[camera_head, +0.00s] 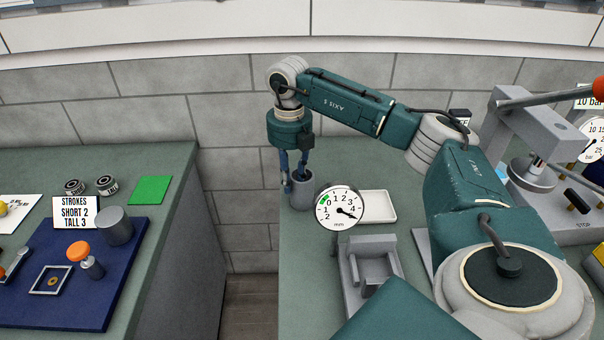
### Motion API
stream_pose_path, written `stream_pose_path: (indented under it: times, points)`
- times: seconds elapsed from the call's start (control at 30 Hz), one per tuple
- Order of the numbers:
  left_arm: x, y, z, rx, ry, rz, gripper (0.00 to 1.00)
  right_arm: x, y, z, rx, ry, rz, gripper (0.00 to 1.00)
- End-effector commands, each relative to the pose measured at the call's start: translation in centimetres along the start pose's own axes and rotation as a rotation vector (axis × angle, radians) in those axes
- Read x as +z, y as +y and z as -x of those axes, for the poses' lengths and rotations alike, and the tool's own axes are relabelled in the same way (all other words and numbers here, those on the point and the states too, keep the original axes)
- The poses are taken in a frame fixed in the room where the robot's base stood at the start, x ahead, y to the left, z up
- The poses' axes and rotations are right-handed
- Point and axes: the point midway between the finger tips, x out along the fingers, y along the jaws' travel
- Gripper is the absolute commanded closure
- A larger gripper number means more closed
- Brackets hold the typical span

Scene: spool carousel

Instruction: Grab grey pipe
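The grey pipe (301,196) stands upright on the green bench top, near its left edge. It is a short cylinder with a dark opening at the top. My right gripper (294,181) points down at the pipe's top, with its blue fingers apart. One finger is at the pipe's left side and the other is by its rim. I cannot tell whether the fingers touch the pipe or are closed on it. My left gripper is not in view.
A dial gauge (340,209) stands just right of the pipe, with a white tray (377,206) behind it and a grey fixture (372,265) in front. A grey press (541,190) is at right. A gap separates the left bench, which holds a blue mat (120,285).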

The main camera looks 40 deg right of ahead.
Motion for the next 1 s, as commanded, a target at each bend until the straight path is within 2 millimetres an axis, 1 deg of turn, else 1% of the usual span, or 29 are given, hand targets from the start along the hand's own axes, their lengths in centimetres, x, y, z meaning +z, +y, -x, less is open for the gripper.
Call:
stream_pose_path:
  times: [0.1, 0.33, 0.37, 0.4, 0.47, 0.87, 1.0]
  points:
    - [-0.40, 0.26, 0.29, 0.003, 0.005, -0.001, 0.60, -0.01, -0.06, -0.94, -0.001, 0.000, -0.001, 0.76]
    - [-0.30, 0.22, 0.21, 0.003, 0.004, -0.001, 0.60, 0.02, -0.04, -1.13, 0.000, -0.001, -0.001, 0.76]
    - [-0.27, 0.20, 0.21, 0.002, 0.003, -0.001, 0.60, 0.02, -0.04, -1.12, 0.000, -0.001, -0.001, 0.80]
    - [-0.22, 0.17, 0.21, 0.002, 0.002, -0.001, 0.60, 0.01, -0.04, -1.12, 0.000, -0.001, -0.001, 0.88]
    - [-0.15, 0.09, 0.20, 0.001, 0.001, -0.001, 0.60, 0.01, -0.03, -1.11, 0.000, -0.001, -0.001, 1.00]
    - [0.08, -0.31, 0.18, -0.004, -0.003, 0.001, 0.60, 0.03, -0.01, -0.97, 0.001, -0.002, -0.001, 1.00]
    - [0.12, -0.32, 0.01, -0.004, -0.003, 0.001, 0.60, 0.06, 0.03, -0.30, 0.001, -0.002, -0.001, 1.00]
